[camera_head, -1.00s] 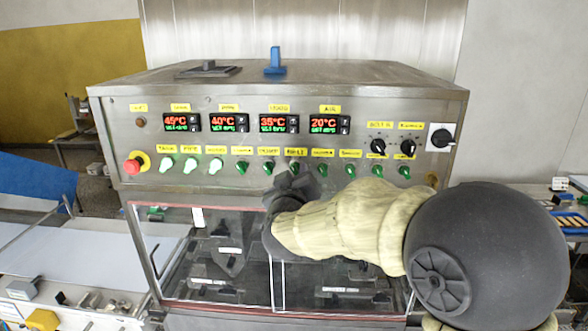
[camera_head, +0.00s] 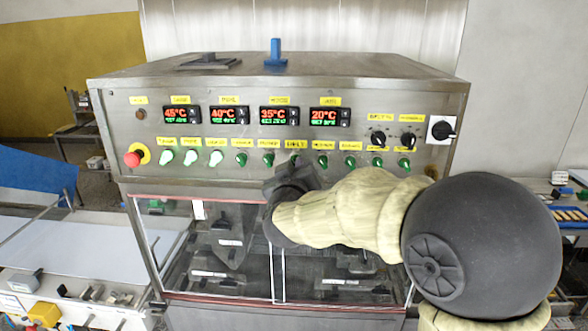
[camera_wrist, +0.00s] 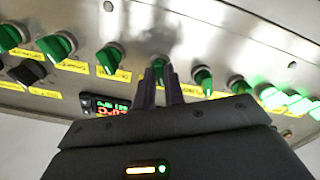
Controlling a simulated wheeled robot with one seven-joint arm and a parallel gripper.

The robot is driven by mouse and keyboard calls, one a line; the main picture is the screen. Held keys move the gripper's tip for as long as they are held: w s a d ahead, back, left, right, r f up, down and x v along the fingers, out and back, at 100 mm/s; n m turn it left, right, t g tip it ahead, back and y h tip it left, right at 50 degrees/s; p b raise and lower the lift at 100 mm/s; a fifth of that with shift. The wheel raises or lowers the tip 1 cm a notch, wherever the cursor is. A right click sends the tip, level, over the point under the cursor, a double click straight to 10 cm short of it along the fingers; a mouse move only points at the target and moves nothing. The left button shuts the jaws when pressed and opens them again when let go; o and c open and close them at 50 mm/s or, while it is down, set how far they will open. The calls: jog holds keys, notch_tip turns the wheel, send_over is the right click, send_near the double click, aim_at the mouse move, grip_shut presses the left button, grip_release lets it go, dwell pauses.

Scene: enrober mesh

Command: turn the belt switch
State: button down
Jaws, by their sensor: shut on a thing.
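The belt switch (camera_head: 294,159) is a green rotary knob under a yellow label in the lower row of a steel control panel (camera_head: 120,105). In the head view it is mostly hidden behind my gripper (camera_head: 291,171). In the wrist view the green belt switch (camera_wrist: 160,66) shows between the fingertips of my gripper (camera_wrist: 159,78). The fingers point at the panel and are shut on the knob. Its exact turn angle is hard to tell.
Similar green knobs stand close on both sides, such as one at the left (camera_head: 268,160) and one at the right (camera_head: 322,162). A red emergency button (camera_head: 132,159) is far left. Black knobs (camera_head: 378,139) are upper right. A clear-windowed chamber (camera_head: 225,245) lies below.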

jog(key=shift+f, duration=0.15)
jog(key=shift+m+b, duration=4.4)
jog(key=shift+m, duration=1.4)
jog(key=c, duration=1.5)
grip_release()
